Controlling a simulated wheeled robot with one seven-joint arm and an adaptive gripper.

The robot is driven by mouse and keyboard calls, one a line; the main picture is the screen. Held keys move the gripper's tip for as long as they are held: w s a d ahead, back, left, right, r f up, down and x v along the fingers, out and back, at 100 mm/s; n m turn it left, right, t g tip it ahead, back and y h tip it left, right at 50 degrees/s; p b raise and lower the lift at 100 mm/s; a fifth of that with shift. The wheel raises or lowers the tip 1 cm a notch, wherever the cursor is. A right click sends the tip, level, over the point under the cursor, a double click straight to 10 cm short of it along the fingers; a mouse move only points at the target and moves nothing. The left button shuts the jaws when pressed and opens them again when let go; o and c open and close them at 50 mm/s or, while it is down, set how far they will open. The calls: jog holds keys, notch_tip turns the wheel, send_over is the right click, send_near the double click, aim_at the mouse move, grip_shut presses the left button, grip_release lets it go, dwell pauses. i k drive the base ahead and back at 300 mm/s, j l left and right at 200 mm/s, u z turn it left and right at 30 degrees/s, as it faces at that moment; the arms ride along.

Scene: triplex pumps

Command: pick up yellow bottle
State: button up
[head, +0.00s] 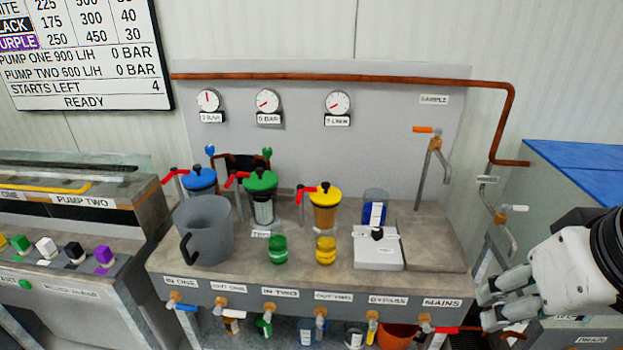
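A small yellow bottle (326,250) stands upright on the bench top, right of a similar green bottle (278,250). Behind it is a taller yellow-lidded container (325,208). My gripper (487,306) is at the lower right, beyond the right end of the bench and well away from the yellow bottle. Its fingers look spread apart, with nothing seen between them.
A grey jug (204,230) stands at the bench's left. A white box (377,248) is close on the yellow bottle's right. Red-handled valves and lidded pots stand behind. Labelled taps (320,312) line the front edge. A metal tap (435,160) rises at the right.

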aim_at(326, 241)
jog(key=j+u, duration=0.7)
jog(key=i+j+u, duration=0.1)
jog(key=j+u, duration=0.25)
